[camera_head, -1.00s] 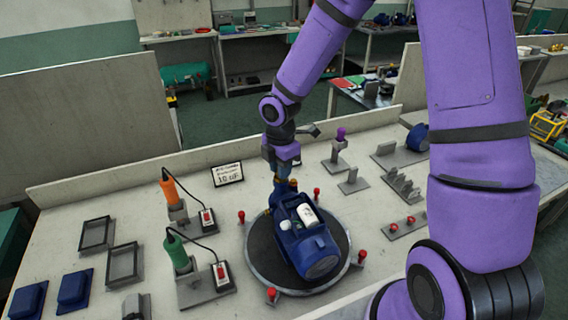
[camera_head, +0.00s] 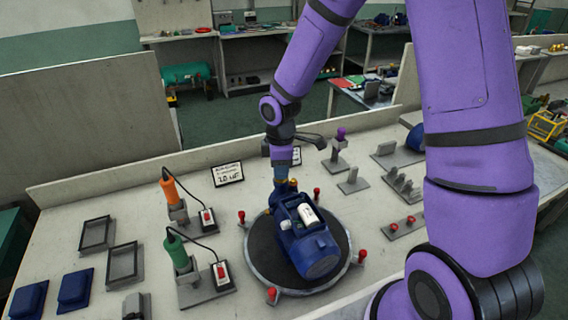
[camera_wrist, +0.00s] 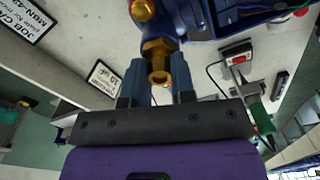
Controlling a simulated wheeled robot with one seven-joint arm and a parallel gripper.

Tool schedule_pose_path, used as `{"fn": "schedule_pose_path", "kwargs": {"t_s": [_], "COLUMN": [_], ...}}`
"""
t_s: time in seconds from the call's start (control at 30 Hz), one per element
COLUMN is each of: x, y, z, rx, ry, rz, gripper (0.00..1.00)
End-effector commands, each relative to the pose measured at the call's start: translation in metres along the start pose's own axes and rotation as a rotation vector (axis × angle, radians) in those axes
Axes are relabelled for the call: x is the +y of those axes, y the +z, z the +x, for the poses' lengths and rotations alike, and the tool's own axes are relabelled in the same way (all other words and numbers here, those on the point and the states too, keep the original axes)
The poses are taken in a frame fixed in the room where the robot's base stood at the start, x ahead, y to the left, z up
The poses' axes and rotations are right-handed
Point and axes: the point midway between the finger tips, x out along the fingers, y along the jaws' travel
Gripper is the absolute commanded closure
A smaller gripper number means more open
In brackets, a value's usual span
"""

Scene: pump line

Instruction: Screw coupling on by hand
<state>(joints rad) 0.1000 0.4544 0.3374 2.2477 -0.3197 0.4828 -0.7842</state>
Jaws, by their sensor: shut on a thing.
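The blue pump (camera_head: 305,240) lies on the round dark turntable (camera_head: 262,275). A brass coupling (camera_wrist: 158,68) sits at the pump's blue port in the wrist view, its hex part against the port end. My gripper (camera_wrist: 158,88) has one finger on each side of the coupling and is shut on it. In the head view my gripper (camera_head: 281,176) points down at the pump's far end, where the coupling is mostly hidden. A second brass fitting (camera_wrist: 143,10) shows on the pump. I cannot tell how far the coupling is threaded.
Red-topped posts (camera_head: 241,217) ring the turntable. An orange-handled tool (camera_head: 169,190) and a green-handled tool (camera_head: 177,252) stand in holders at left, with cables to switch boxes. Empty grey trays (camera_head: 124,265) and blue blocks (camera_head: 76,289) lie farther left. Grey stands (camera_head: 352,181) are at right.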

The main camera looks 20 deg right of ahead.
Motion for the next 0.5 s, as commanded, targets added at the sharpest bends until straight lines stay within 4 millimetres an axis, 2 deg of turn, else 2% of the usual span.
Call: {"fn": "schedule_pose_path", "kwargs": {"t_s": [0.27,0.5], "x": [-0.0006,-0.001], "y": [0.0,-0.0008], "z": [0.0003,0.0006], "rx": [0.0,-0.001], "ry": [-0.001,-0.001], "rz": [0.011,0.235], "gripper": [1.0,1.0]}}
